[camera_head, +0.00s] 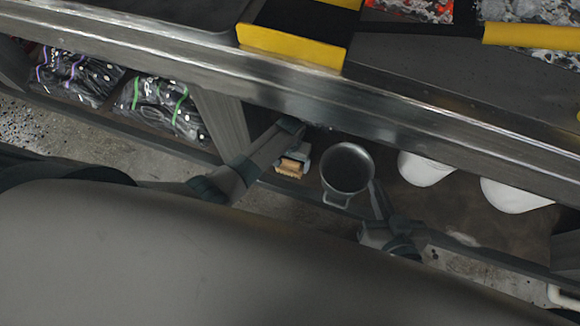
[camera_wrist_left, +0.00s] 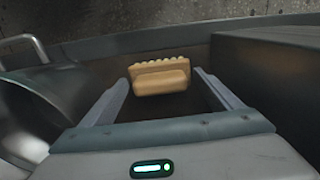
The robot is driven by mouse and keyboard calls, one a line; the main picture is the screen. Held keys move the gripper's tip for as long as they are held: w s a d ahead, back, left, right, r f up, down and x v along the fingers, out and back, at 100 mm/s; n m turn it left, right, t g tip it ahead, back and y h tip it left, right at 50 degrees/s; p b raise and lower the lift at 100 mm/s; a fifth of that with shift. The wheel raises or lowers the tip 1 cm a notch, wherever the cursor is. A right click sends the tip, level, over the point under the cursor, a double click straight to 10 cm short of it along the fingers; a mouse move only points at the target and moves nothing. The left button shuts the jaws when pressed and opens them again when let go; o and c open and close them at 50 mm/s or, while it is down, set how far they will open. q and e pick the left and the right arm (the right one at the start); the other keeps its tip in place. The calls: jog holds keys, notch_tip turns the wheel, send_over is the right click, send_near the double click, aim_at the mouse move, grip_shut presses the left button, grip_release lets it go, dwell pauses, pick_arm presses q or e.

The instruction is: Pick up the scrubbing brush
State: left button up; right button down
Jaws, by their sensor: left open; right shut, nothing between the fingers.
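The scrubbing brush (camera_head: 290,169) is a small tan block on the lower shelf, left of a metal pot, partly covered by my left gripper in the head view. In the left wrist view the brush (camera_wrist_left: 160,80) lies ahead with its scalloped bristle side toward the far edge. My left gripper (camera_head: 301,154) is open, and its fingers (camera_wrist_left: 160,84) stand on either side of the brush, with visible gaps. Whether they are level with it in depth I cannot tell. My right gripper (camera_head: 375,190) is shut and empty, beside the pot's right side.
The metal pot (camera_head: 347,168) stands close to the brush; it also shows at left in the left wrist view (camera_wrist_left: 50,95). White rounded containers (camera_head: 425,168) are to the right. A grey upright panel (camera_head: 222,122) and bagged items (camera_head: 160,108) are left. The steel counter edge (camera_head: 300,103) overhangs the shelf.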

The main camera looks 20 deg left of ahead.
pick_arm(q)
jog(key=shift+c, duration=0.6)
jog(key=c, duration=1.1)
jog(key=shift+r, duration=0.15)
